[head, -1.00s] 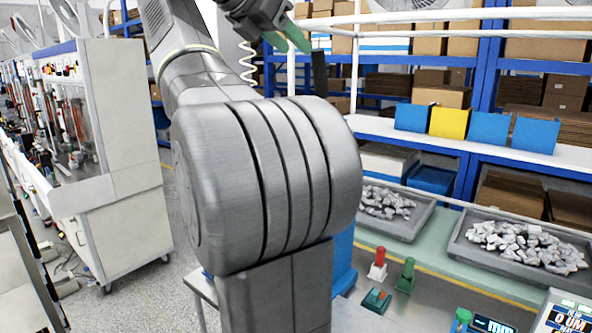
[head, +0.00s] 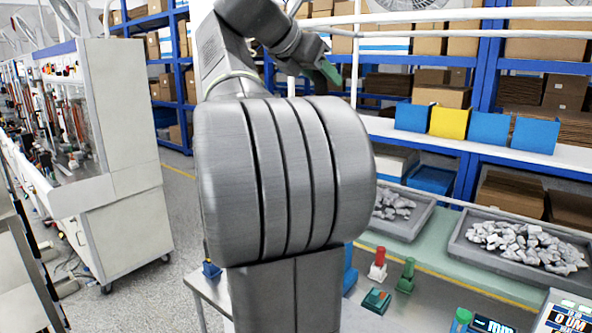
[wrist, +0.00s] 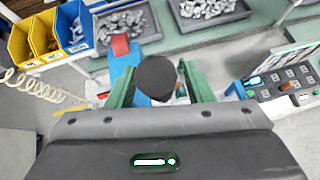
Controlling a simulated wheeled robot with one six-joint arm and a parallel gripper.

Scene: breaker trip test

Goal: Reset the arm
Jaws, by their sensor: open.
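My gripper (head: 328,72) is raised in front of the shelving at the top of the head view, seen partly and past my arm. In the wrist view my gripper (wrist: 158,72) has its two green fingers spread apart. A dark round shape (wrist: 155,77) shows between the fingers; I cannot tell whether it is held, part of the gripper, or beyond it. The bench (head: 445,275) lies below and to the right of the gripper in the head view. My large grey arm joint hides part of the bench and floor.
The bench carries trays of grey lumps (head: 515,245), a red-topped post (head: 377,262), a green post (head: 407,275), a teal block (head: 376,301) and a meter (head: 490,325). A control panel (wrist: 285,85) shows at right. Blue and yellow bins (head: 449,122) line the shelf.

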